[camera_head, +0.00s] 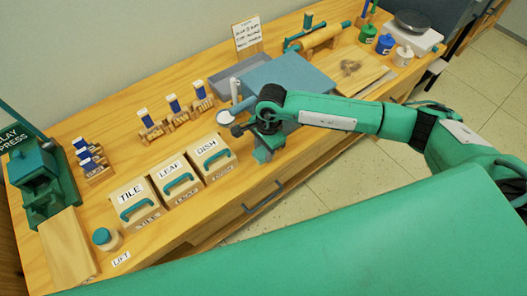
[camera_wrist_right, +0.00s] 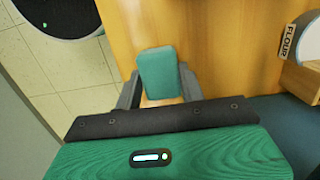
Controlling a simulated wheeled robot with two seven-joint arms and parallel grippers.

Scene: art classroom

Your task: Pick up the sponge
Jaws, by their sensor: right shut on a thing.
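The sponge (camera_wrist_right: 159,75) is a small teal block in the right wrist view. My right gripper (camera_wrist_right: 159,88) has a dark finger on each side of it and is shut on it. In the head view my right gripper (camera_head: 264,142) is at the front edge of the wooden table, to the right of the box labelled DISH. A green piece shows below it there, partly hidden by the wrist; I cannot tell how much of it is sponge. Whether the sponge touches the tabletop is unclear. My left gripper is not in view.
Boxes labelled TILE (camera_head: 136,203), LEAF (camera_head: 175,178) and DISH (camera_head: 212,156) stand left of the gripper. A blue-grey block (camera_head: 285,80) is behind it. A container labelled FLOUR (camera_wrist_right: 290,40) is at the right of the wrist view. A green press (camera_head: 38,172) stands far left.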

